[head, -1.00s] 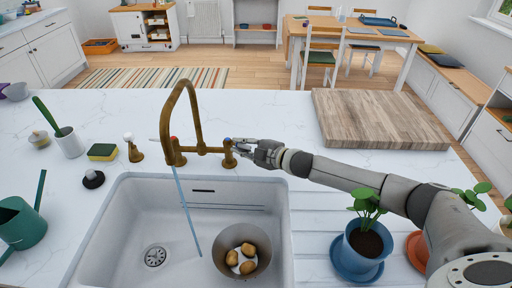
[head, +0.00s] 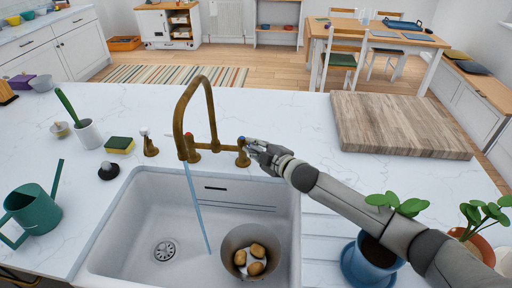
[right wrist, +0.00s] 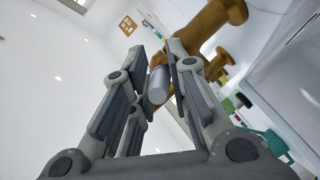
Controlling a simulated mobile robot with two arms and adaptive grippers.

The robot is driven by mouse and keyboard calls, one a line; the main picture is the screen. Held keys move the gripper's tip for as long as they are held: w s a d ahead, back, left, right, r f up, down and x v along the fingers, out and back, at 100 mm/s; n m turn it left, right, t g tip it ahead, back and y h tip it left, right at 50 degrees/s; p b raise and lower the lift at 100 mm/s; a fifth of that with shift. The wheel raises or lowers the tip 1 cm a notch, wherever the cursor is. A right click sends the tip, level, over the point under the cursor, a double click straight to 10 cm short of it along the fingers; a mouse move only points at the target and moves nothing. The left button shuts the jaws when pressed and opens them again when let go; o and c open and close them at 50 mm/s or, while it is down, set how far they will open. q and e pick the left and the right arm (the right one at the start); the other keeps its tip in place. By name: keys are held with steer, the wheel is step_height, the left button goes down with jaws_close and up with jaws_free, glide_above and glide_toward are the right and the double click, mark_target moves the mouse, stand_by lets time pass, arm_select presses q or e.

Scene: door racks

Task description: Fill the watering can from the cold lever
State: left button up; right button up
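The brass tap (head: 186,110) arches over the sink, with a thin blue stream (head: 198,205) falling from its spout. The cold lever is at the tap's right side, marked by a blue spot (head: 241,141). My right gripper (head: 256,147) is at this lever. In the right wrist view, the lever's grey rod (right wrist: 158,86) lies between the fingers of my right gripper (right wrist: 162,62), which look slightly apart around it; contact is unclear. The green watering can (head: 36,214) stands on the counter left of the sink, away from the stream. My left gripper is not in view.
The white sink (head: 140,225) holds a metal bowl (head: 229,263) with potatoes, right of the stream. A sponge (head: 119,144), a dark stopper (head: 108,171) and a brush cup (head: 88,135) stand left. A wooden board (head: 400,125) and potted plants (head: 370,262) are right.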

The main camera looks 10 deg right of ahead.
steer(key=o, duration=0.4)
steer(key=v, duration=1.2)
steer(key=shift+r, duration=0.1)
